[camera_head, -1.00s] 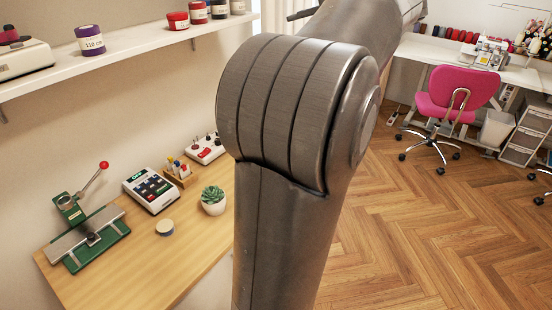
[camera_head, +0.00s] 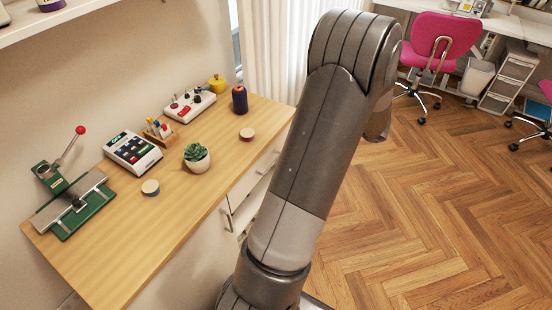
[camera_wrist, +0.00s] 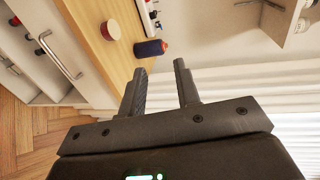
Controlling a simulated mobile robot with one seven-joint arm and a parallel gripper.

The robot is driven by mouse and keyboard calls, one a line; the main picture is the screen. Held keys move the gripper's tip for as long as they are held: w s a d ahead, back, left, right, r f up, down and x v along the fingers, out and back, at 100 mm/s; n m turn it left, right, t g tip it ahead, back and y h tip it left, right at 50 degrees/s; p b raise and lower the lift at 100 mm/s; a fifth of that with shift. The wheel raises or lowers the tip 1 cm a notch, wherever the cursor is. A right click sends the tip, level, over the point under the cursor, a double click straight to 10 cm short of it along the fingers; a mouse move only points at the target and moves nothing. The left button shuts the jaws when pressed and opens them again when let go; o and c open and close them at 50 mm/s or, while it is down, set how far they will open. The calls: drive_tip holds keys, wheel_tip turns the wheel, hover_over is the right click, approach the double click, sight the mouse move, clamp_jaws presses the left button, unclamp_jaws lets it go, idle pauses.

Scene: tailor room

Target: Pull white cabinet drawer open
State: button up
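The white cabinet (camera_head: 233,199) stands under the wooden counter, its drawer fronts facing right in the head view. It is partly hidden behind my arm. In the wrist view a white drawer front (camera_wrist: 85,30) with a long metal bar handle (camera_wrist: 57,56) shows at the upper left, tilted in the picture. I cannot tell whether the drawer is fully shut. My gripper (camera_wrist: 158,78) is open and empty, its two fingers apart. It is to the right of the handle in the wrist view and not touching it. My gripper is not seen in the head view.
A pink chair (camera_head: 434,42) stands at the back. The wooden floor (camera_head: 410,220) right of my arm is clear.

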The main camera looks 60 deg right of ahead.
wheel_tip(320, 180, down, 27)
drive_tip(key=x, duration=1.1)
drive_tip(key=shift+s+f, duration=0.1)
drive_tip(key=shift+c, duration=0.2)
clamp_jaws()
